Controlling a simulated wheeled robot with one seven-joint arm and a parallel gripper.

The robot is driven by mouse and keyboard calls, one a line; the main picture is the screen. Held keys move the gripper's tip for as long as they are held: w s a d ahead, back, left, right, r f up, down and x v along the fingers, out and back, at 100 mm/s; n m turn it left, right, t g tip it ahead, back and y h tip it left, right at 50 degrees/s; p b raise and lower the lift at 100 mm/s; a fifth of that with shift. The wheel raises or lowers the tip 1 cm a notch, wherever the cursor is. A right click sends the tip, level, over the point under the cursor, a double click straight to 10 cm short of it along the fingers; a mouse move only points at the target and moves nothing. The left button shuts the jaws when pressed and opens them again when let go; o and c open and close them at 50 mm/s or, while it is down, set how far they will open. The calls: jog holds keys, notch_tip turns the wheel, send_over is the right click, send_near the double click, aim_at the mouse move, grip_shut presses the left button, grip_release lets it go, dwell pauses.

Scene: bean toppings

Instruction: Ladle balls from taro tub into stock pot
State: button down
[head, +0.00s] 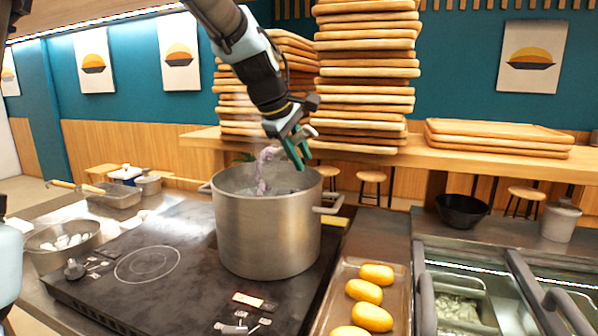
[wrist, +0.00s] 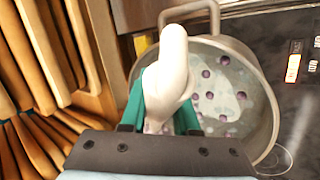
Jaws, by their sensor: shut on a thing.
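The large steel stock pot (head: 268,235) stands on the black cooktop. It also shows in the wrist view (wrist: 268,115), with liquid and several purple balls (wrist: 206,73) inside. My gripper (head: 296,147) is above the pot's far right rim, shut on a pale ladle (wrist: 172,70). In the wrist view the green fingers are on either side of the pale handle. I cannot tell which container is the taro tub.
A tray of yellow oval pieces (head: 371,317) lies right of the pot. Cold bins (head: 455,280) are at the lower right. A metal bowl with white pieces (head: 62,236) stands at the left. Tall stacks of wooden trays (head: 366,80) rise behind the pot.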

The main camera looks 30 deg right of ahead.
jog(key=r+n+t+h+b, duration=0.1)
jog(key=n+t+h+b, duration=0.1)
jog(key=b, duration=0.9)
jog(key=w+r+n+t+h+b, duration=0.1)
jog(key=n+t+h+b, duration=0.2)
jog(key=b, duration=0.9)
jog(key=w+r+n+t+h+b, duration=0.1)
jog(key=n+t+h+b, duration=0.2)
jog(key=b, duration=0.8)
jog(key=shift+d+r+n+t, duration=0.2)
jog(key=shift+n+t, duration=0.6)
jog(key=shift+t, duration=0.4)
jog(key=shift+r, duration=0.1)
